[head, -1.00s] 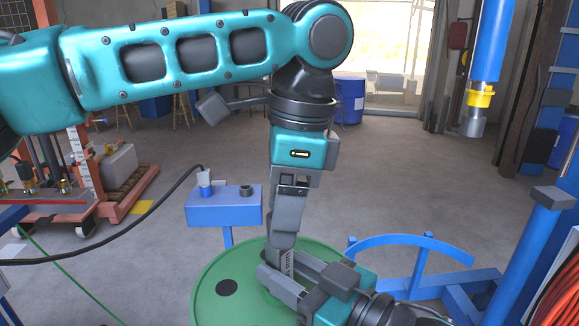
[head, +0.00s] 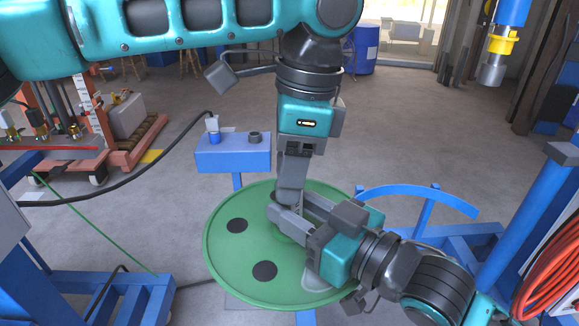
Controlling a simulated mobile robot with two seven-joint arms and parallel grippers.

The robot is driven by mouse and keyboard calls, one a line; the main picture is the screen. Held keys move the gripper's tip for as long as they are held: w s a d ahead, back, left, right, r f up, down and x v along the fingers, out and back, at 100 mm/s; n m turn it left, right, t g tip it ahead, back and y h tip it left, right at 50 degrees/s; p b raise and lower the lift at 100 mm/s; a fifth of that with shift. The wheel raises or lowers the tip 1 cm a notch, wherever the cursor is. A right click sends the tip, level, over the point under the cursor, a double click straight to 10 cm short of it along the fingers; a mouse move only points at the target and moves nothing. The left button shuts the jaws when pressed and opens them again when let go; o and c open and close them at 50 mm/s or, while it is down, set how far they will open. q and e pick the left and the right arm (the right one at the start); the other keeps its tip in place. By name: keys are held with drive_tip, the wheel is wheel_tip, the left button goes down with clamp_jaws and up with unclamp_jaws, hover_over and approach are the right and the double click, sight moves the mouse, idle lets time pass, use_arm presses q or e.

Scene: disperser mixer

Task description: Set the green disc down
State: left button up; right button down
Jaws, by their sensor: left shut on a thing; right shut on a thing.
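The green disc (head: 225,262) is a wide round plate with a raised rim and dark round spots, low in the middle of the head view. My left gripper (head: 288,208) points down from above at the disc's centre, shut. My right gripper (head: 278,216) reaches in from the right across the disc, also shut at the centre. Both seem to hold the disc's middle part, but the fingers overlap and hide the grip. My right arm covers the disc's right side. What lies under the disc is mostly hidden.
A blue control box on a post (head: 233,155) stands just behind the disc. A blue curved bracket and frame (head: 425,190) are at the right, with an orange hose coil (head: 550,265). A blue base (head: 115,292) is at front left. Open grey floor lies behind.

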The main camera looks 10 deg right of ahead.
use_arm(q)
drive_tip(key=shift+w, duration=0.15)
clamp_jaws()
use_arm(e)
drive_tip(key=shift+s+a+r, duration=0.1)
drive_tip(key=shift+r, duration=0.15)
use_arm(q)
drive_tip(key=shift+r, duration=0.15)
use_arm(e)
drive_tip(key=c, duration=1)
unclamp_jaws()
drive_tip(key=shift+c, duration=0.2)
drive_tip(key=o, duration=0.4)
drive_tip(key=shift+f, duration=0.15)
